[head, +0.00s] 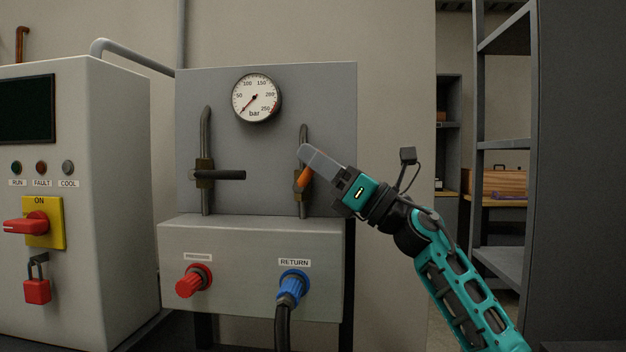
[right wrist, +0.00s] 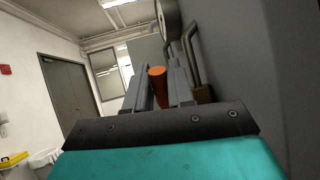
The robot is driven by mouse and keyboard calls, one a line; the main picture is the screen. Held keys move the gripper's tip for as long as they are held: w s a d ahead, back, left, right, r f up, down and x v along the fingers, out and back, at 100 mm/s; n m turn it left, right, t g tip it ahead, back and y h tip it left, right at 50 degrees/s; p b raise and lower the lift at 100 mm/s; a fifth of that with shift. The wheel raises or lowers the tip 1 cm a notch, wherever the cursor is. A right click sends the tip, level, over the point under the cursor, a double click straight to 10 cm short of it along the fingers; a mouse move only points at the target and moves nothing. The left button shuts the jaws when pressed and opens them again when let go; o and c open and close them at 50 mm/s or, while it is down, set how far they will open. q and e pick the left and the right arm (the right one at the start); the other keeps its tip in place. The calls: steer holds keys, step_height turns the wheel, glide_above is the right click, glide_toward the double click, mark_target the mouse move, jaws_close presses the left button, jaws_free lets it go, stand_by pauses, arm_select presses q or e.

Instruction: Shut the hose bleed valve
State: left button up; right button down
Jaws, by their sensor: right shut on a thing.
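A brass valve (head: 300,198) with an orange handle (head: 303,178) sits on the right pipe of the grey panel, above the blue RETURN coupling (head: 292,285). My right gripper (head: 308,156) is shut on the orange handle. The fingers cover part of the handle in the head view, so its exact angle is hard to tell. In the right wrist view the round orange handle end (right wrist: 157,86) stands between the two grey fingers. A second valve (head: 204,175) on the left pipe has a dark handle (head: 230,175) lying level to the right. My left gripper is not in view.
A round bar gauge (head: 256,98) above has its needle at the low left. A red coupling (head: 193,280) sits at the lower left. A control cabinet (head: 110,180) with a red switch (head: 28,225) and padlock (head: 37,288) stands left. Metal shelving (head: 505,150) stands right.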

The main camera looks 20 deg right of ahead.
steer(key=shift+t, duration=0.3)
steer(key=c, duration=1.1)
jaws_free()
steer(key=shift+c, duration=0.2)
steer(key=shift+d+f, duration=0.15)
steer(key=b+v, duration=0.1)
steer(key=v, duration=1.1)
steer(key=shift+s+d+b, duration=0.2)
steer(key=shift+s+b, duration=0.05)
steer(key=shift+b, duration=0.15)
steer(key=shift+f, duration=0.1)
